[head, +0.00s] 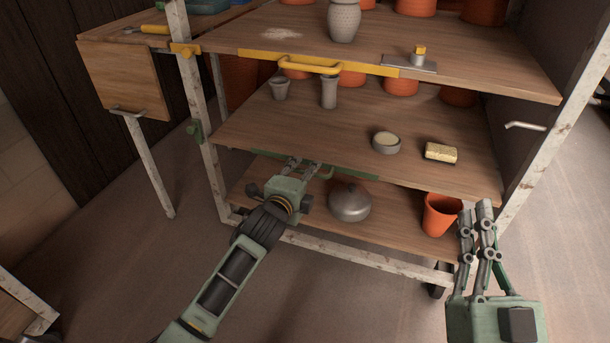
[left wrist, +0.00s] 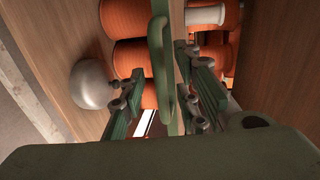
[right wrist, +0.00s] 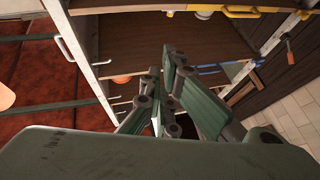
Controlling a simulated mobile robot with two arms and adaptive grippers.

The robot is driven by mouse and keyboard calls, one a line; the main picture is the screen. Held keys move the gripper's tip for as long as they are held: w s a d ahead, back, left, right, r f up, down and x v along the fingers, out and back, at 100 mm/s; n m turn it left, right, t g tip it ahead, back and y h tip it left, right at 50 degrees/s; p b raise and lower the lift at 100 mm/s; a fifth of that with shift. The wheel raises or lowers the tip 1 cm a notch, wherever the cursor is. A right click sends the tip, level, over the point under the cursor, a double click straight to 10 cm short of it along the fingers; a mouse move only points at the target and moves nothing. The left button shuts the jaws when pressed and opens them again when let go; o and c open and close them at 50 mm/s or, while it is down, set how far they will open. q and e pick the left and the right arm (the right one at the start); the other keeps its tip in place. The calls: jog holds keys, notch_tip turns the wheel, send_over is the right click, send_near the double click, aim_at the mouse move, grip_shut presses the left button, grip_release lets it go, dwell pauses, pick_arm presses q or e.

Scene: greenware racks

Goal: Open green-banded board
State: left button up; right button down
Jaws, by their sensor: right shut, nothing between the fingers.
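The green-banded board (head: 330,135) is the rack's middle wooden shelf. Its green band and handle (head: 326,172) are at the front edge, partly hidden by my left gripper. My left gripper (head: 305,163) is at that edge. In the left wrist view the green handle (left wrist: 160,65) stands between its two spread fingers, with no clear grip on it. My right gripper (head: 475,207) is shut and empty, in front of the rack's right side; its fingers also show together in the right wrist view (right wrist: 163,75).
Above is a board with a yellow handle (head: 310,66). Below stand a grey lidded pot (head: 349,202) and an orange pot (head: 440,215). Green catch (head: 194,131) sits on the left post.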

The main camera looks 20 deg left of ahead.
pick_arm(q)
jog(key=shift+w, duration=0.4)
jog(key=shift+c, duration=0.3)
grip_shut()
jog(key=shift+f, duration=0.1)
